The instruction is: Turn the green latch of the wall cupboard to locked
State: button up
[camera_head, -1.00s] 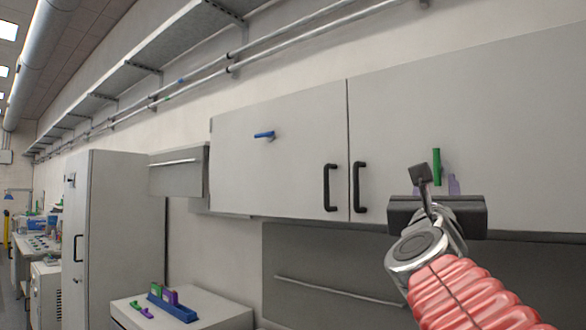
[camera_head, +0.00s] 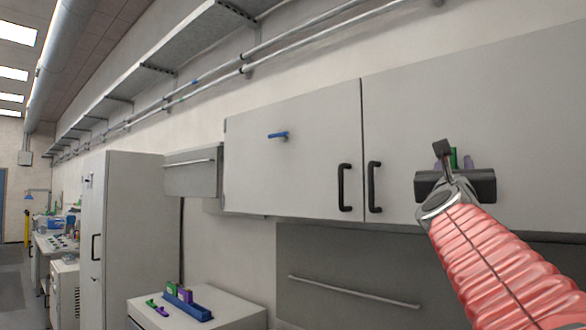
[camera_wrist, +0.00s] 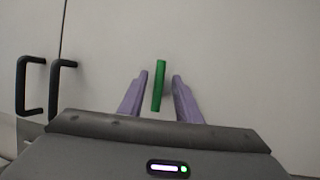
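The green latch (camera_wrist: 159,86) is an upright, slightly tilted bar on the right door of the wall cupboard (camera_head: 290,180). In the head view the latch (camera_head: 453,158) is mostly hidden behind my gripper. My gripper (camera_wrist: 160,88) has two purple fingers, one on each side of the latch, with a gap to the bar on both sides. The fingers are open and point at the door. The wrist view does not clearly show how far the tips are from the door's face.
Two black door handles (camera_head: 345,187) sit left of the gripper. A blue latch (camera_head: 278,135) lies level on the left door. Below left, a white cabinet top (camera_head: 235,312) carries a blue block with green and purple pieces. Pipes and a shelf run along the wall above.

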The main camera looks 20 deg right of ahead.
jog(key=shift+w+d+r, duration=0.15)
jog(key=shift+w+d, duration=0.15)
jog(key=shift+d, duration=0.1)
jog(key=shift+c, duration=0.4)
grip_shut()
